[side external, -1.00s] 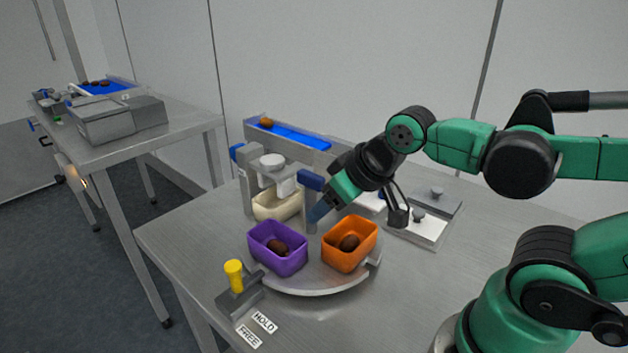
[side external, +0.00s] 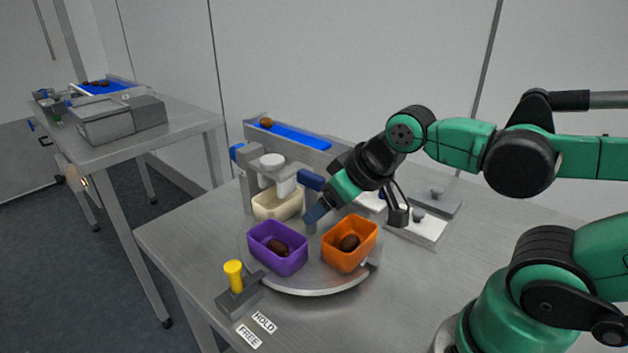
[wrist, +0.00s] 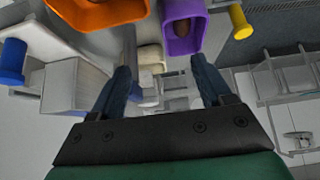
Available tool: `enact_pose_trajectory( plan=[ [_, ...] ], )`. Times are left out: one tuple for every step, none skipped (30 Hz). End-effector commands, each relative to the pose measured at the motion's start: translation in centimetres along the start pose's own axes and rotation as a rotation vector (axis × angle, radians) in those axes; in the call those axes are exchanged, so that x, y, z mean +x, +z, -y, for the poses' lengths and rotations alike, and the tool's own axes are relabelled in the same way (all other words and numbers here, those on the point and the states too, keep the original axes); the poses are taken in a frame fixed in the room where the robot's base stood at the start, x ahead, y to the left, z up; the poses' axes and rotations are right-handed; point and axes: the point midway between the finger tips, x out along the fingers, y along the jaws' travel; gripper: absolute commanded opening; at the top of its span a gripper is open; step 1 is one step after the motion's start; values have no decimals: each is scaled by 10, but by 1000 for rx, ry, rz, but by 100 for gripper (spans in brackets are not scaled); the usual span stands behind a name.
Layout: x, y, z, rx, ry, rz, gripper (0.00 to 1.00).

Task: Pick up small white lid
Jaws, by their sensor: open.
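A small round white piece (side external: 272,160), lid-like, sits on top of the grey frame (side external: 248,190) in the side view. I cannot tell for certain that it is the lid. A white block hangs below it, above a cream tub (side external: 266,211). My gripper (side external: 316,212) is open, tilted down-left, at the frame's right side, behind the purple and orange tubs. In the wrist view my gripper (wrist: 164,76) has its blue fingers wide apart with nothing held. Small whitish parts and the cream tub (wrist: 150,56) show between and beyond them.
A purple tub (side external: 291,262) and an orange tub (side external: 336,260), each holding a brown date, stand on a round metal plate (side external: 315,288) close in front. A yellow-knobbed lever (side external: 234,270) is at front left. A blue conveyor (side external: 296,134) lies behind.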

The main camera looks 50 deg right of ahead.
Motion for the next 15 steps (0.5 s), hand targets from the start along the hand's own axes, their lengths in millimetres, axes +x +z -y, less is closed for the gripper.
enact_pose_trajectory(
  plan=[
    [-2, -1, 0, 0, 0, 0, 72],
    [-3, -3, 0, 0, 0, 0, 72],
    [-6, -5, 0, 0, 0, 0, 72],
    [-9, -7, 0, 0, 0, 0, 72],
    [-13, -10, 0, 0, 0, 0, 72],
    [-18, -13, 0, 0, 0, 0, 72],
    [-23, -16, 0, 0, 0, 0, 72],
    [-28, -20, 0, 0, 0, 0, 72],
    [-34, -24, 0, 0, 0, 0, 72],
    [-39, -28, 0, 0, 0, 0, 72],
    [-43, -31, -2, 1, 5, 5, 72],
    [-41, -32, -16, 0, 34, 39, 72],
    [-41, -34, -24, -4, 49, 62, 72],
    [-42, -34, -32, -8, 63, 86, 72],
    [-42, -35, -43, -13, 79, 118, 72]
  ],
)
